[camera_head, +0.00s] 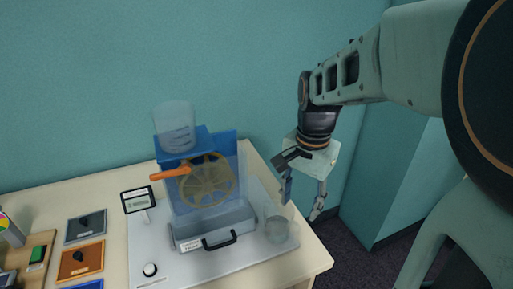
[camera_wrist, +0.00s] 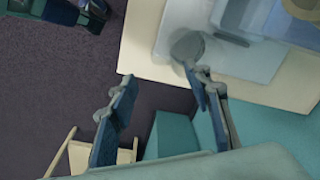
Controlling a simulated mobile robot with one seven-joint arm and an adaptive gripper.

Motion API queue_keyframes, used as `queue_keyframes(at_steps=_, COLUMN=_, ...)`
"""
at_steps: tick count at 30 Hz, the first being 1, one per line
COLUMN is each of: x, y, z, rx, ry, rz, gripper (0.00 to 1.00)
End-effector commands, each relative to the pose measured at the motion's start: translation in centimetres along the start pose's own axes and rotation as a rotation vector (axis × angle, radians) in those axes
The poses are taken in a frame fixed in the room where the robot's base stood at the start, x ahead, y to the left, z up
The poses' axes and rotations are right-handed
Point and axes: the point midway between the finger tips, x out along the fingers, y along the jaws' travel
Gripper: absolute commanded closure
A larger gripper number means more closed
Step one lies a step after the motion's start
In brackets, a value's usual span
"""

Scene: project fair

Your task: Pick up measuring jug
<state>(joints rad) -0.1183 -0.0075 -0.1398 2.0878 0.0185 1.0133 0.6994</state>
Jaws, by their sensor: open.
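A clear, round vessel, which looks like the measuring jug (camera_head: 277,229), stands on the right end of a pale board at the front right of the table. It also shows in the wrist view (camera_wrist: 187,45), near the tip of one finger. My gripper (camera_head: 301,205) is open and empty, its fingers pointing down, above and to the right of this jug near the table's right edge. In the wrist view my gripper (camera_wrist: 160,80) has its fingers well apart, with mostly dark floor between them. Whether a finger touches the jug is unclear.
A blue and clear water-wheel model (camera_head: 208,185) with an orange handle stands left of the jug, a second clear container (camera_head: 175,127) on top. A teal wall is behind; dark carpet (camera_head: 345,240) is to the right.

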Motion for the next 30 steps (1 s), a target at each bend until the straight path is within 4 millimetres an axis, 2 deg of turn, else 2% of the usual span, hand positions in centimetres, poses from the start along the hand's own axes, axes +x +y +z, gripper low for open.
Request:
queue_keyframes(at_steps=5, x=1.0, y=-0.2, z=0.6, rx=0.081, ry=-0.025, rz=-0.01, gripper=0.55)
queue_keyframes(at_steps=12, x=4.7, y=-0.2, z=0.6, rx=0.079, ry=-0.025, rz=-0.008, gripper=0.55)
queue_keyframes(at_steps=19, x=6.4, y=-0.2, z=0.5, rx=0.078, ry=-0.023, rz=-0.01, gripper=0.55)
queue_keyframes(at_steps=27, x=10.2, y=-0.1, z=0.1, rx=0.077, ry=-0.024, rz=-0.008, gripper=0.55)
queue_keyframes(at_steps=30, x=10.9, y=-0.1, z=0.1, rx=0.077, ry=-0.023, rz=-0.01, gripper=0.55)
